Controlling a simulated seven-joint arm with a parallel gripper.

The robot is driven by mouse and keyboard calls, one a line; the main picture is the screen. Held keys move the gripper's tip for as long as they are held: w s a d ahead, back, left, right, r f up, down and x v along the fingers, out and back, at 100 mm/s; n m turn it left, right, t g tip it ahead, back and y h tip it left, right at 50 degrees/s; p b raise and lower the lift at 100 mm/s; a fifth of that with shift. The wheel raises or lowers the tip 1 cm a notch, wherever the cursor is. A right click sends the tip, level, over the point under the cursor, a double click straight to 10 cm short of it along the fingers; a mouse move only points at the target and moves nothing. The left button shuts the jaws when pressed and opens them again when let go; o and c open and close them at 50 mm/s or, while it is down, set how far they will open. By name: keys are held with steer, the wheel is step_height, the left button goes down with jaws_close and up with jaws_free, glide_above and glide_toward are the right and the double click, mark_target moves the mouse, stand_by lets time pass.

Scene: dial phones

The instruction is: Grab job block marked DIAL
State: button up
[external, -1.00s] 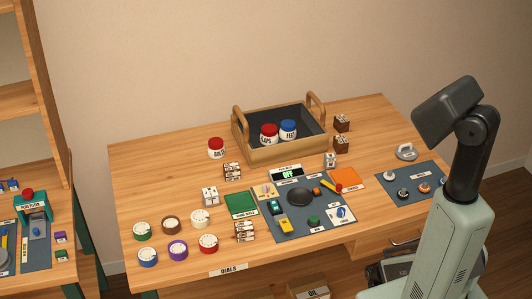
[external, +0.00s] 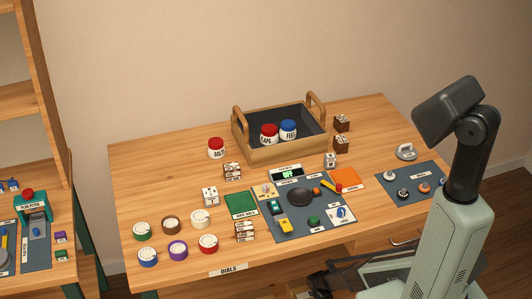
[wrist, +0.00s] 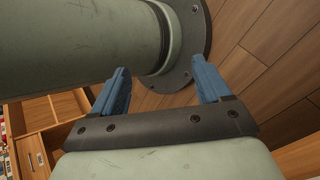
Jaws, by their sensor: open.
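Several small blocks with markings stand on the workbench (external: 170,180); I cannot read which one is marked DIAL. A white block (external: 210,196) stands left of the green mat. A brown and white block (external: 232,171) stands behind it, and a brown and white stack (external: 245,231) stands in front of the mat. Another white block (external: 330,160) and two dark brown blocks (external: 342,123) (external: 341,144) stand right of the tray. My gripper, with two blue fingers (wrist: 160,86), is open and empty in the wrist view, pointing toward my own base and the floor, away from the blocks.
A wooden handled tray (external: 262,154) holds a red-lidded and a blue-lidded jar. Another red-lidded jar (external: 216,148) stands left of it. Several round dials (external: 178,249) sit front left by the DIALS label (external: 228,270). A dark tool mat (external: 290,231) lies mid-bench. The bench's back left is clear.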

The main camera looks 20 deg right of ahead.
steer(key=w+a+r+t, duration=0.2)
steer(key=a+t, duration=0.1)
steer(key=a, duration=0.9)
steer(key=w+a+r+t, duration=0.2)
steer(key=a, duration=0.9)
steer(key=w+a+r+t, duration=0.2)
steer(key=a+r+t, duration=0.1)
steer(key=a, duration=0.9)
steer(key=s+a+r+n+t+y, duration=0.15)
steer(key=s+a+r, duration=0.25)
steer(key=a+r, duration=0.7)
steer(key=s+a+r+t+y, duration=0.15)
steer(key=s+a+r, duration=0.25)
steer(key=a+r, duration=0.75)
step_height(320, 180, up, 33)
steer(key=m+g+h, duration=0.1)
steer(key=m+h, duration=0.1)
steer(key=m, duration=0.8)
glide_above(244, 226)
steer(key=shift+n, duration=0.25)
steer(key=f, duration=0.8)
steer(key=shift+s+d+f, duration=0.1)
steer(key=shift+d+f, duration=0.05)
steer(key=shift+d, duration=0.2)
steer(key=shift+w+a+f, duration=0.1)
steer(key=shift+a+f, duration=0.1)
steer(key=shift+f, duration=1.2)
steer(key=shift+w+a+f, duration=0.1)
steer(key=shift+a+f, duration=0.05)
steer(key=shift+f, duration=1.2)
